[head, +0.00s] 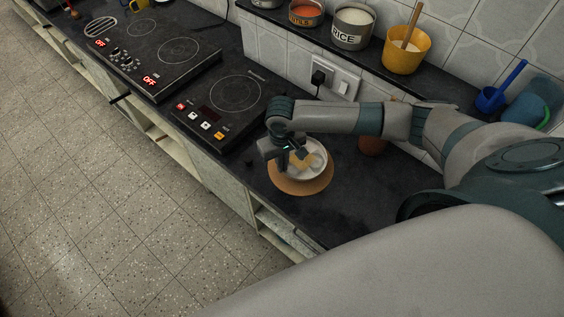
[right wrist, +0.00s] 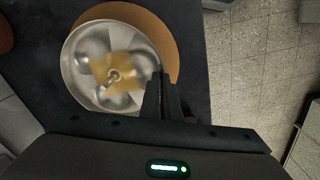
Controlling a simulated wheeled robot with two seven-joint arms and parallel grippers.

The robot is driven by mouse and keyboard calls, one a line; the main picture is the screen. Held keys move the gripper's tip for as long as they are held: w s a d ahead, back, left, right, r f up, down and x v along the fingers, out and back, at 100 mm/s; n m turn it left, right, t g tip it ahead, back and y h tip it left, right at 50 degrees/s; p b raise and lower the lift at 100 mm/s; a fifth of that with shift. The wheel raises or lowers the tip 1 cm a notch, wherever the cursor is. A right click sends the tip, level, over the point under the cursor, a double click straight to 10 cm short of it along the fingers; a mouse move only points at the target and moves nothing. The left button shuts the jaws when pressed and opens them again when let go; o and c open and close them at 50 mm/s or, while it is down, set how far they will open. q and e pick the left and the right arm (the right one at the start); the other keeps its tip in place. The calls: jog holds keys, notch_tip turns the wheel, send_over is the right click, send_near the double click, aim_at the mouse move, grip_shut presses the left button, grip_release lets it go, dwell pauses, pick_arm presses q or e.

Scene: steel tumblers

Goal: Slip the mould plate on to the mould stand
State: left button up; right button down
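The mould plate (head: 312,170) is a round, shiny steel plate with several cups. In the right wrist view the plate (right wrist: 77,88) shows from above, with yellow-brown between its cups and a small round post or hub (right wrist: 115,76) at its middle. I cannot tell whether that is the mould stand's post; the rest of the stand is hidden. My right gripper (head: 291,150) is at the plate's rim. In the right wrist view its fingers (right wrist: 161,82) are close together and seem shut on the rim. My left gripper is not in view.
A round orange-brown board (head: 302,188) lies under the plate, near the counter's front edge. A black hob (head: 226,108) is to the left, a reddish-brown pot (head: 372,147) to the right. A shelf behind holds a rice tin (head: 353,30) and a yellow bucket (head: 404,52).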

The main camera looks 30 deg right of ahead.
jog(key=shift+f, duration=0.35)
jog(key=c, duration=1.9)
grip_release()
jog(key=shift+c, duration=0.2)
notch_tip(320, 180, up, 17)
jog(key=b, duration=0.4)
jog(key=shift+r+b, duration=0.2)
jog(key=shift+b, duration=0.1)
jog(key=shift+a+f, duration=0.1)
